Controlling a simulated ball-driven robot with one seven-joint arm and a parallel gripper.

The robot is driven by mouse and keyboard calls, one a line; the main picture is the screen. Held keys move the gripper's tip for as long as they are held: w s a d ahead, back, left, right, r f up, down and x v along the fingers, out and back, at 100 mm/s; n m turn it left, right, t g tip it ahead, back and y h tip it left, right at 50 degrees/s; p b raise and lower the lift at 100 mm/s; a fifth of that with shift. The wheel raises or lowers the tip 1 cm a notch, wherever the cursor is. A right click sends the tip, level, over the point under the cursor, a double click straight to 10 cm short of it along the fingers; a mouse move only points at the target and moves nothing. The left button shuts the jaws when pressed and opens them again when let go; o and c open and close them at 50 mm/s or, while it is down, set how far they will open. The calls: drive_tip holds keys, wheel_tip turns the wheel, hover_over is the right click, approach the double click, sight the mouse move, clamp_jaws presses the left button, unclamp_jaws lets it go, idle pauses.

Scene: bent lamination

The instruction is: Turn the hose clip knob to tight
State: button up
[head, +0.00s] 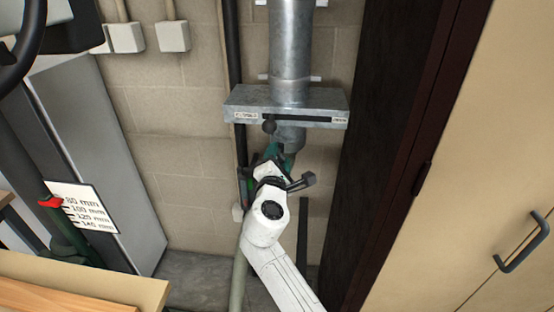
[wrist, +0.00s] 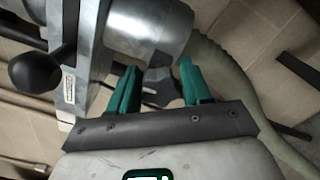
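My gripper (wrist: 158,72) has two green fingers that stand apart in the wrist view. A dark grey knob-like part (wrist: 160,88), likely the hose clip knob, shows between and beyond them, just below the metal duct end (wrist: 150,28). I see no clear grip on it; whether a finger touches it cannot be told. In the head view my gripper (head: 272,156) is right under the gate box, in front of the lower duct stub (head: 290,138); the clip knob is hidden there. Its tight and loose marks are not visible.
A metal slide gate box (head: 287,100) with a black ball handle (head: 269,127) sits just above my gripper; the ball also shows in the wrist view (wrist: 35,70). A pale hose (wrist: 235,75) curves at right. A dark door frame and beige cabinet (head: 490,150) stand right.

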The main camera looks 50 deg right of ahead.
drive_tip(key=shift+o, duration=1.4)
drive_tip(key=v, duration=1)
drive_tip(key=shift+s+a+b, duration=0.25)
drive_tip(key=shift+a+b, duration=0.1)
drive_tip(key=shift+b, duration=0.1)
drive_tip(key=shift+f, duration=0.1)
drive_tip(key=s+a+f+m+g+y, duration=0.1)
drive_tip(key=s+f+m+g+y, duration=0.6)
drive_tip(key=s+f, duration=1.2)
drive_tip(key=f+m+y, duration=0.2)
drive_tip(key=m, duration=0.2)
drive_tip(key=shift+m+g, duration=0.3)
drive_tip(key=shift+m, duration=0.1)
drive_tip(key=s+a+f+m+y, duration=0.1)
drive_tip(key=s+a, duration=0.1)
drive_tip(key=s, duration=0.1)
drive_tip(key=s+a+f+m+g+y, duration=0.1)
drive_tip(key=s+a+y, duration=0.1)
drive_tip(key=s+a+f+m+g+y, duration=0.1)
drive_tip(key=s+a+y, duration=0.1)
drive_tip(key=s+a, duration=0.1)
drive_tip(key=shift+s+a+f, duration=0.1)
drive_tip(key=shift+s+f, duration=0.15)
drive_tip(key=shift+s, duration=0.05)
